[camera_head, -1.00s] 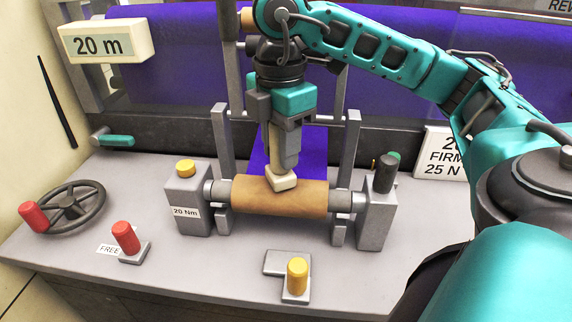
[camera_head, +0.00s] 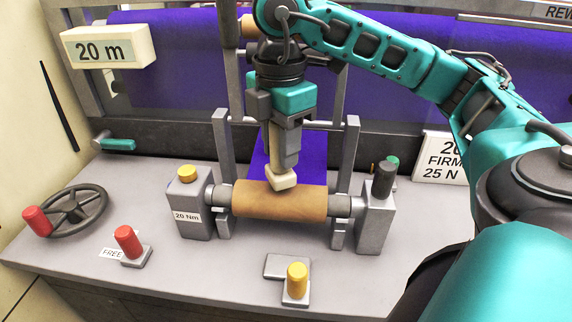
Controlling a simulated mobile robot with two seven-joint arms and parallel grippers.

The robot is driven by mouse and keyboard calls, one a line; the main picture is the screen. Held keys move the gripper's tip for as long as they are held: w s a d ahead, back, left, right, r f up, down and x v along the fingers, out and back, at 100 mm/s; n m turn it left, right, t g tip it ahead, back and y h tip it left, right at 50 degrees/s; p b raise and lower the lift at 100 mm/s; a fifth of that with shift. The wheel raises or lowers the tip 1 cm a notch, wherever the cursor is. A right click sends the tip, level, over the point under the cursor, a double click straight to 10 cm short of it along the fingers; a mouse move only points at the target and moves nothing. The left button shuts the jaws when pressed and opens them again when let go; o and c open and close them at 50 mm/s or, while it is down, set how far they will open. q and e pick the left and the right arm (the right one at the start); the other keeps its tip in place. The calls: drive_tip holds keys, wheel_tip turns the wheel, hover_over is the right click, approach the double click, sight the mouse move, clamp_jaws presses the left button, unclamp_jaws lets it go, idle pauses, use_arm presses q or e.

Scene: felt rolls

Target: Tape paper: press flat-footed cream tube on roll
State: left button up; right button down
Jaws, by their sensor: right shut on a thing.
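A brown paper-covered roll (camera_head: 290,204) lies level on a shaft between two grey posts on the bench. My right gripper (camera_head: 287,150) points down above it, shut on the cream tube (camera_head: 282,179). The tube's wide flat foot is at the top of the roll, near its middle; whether it touches or hovers just above I cannot tell. A strip of purple felt (camera_head: 307,153) runs down behind the roll. My left gripper is not in view.
A hand wheel (camera_head: 70,211) with a red knob, a red lever (camera_head: 128,241) by a FREE label and a yellow lever (camera_head: 297,279) stand on the grey bench. Grey uprights flank the roll. A "20 m" display (camera_head: 107,47) is upper left. Bench front is mostly clear.

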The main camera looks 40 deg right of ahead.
drive_tip(key=shift+r+p, duration=2.2)
drive_tip(key=shift+r, duration=0.55)
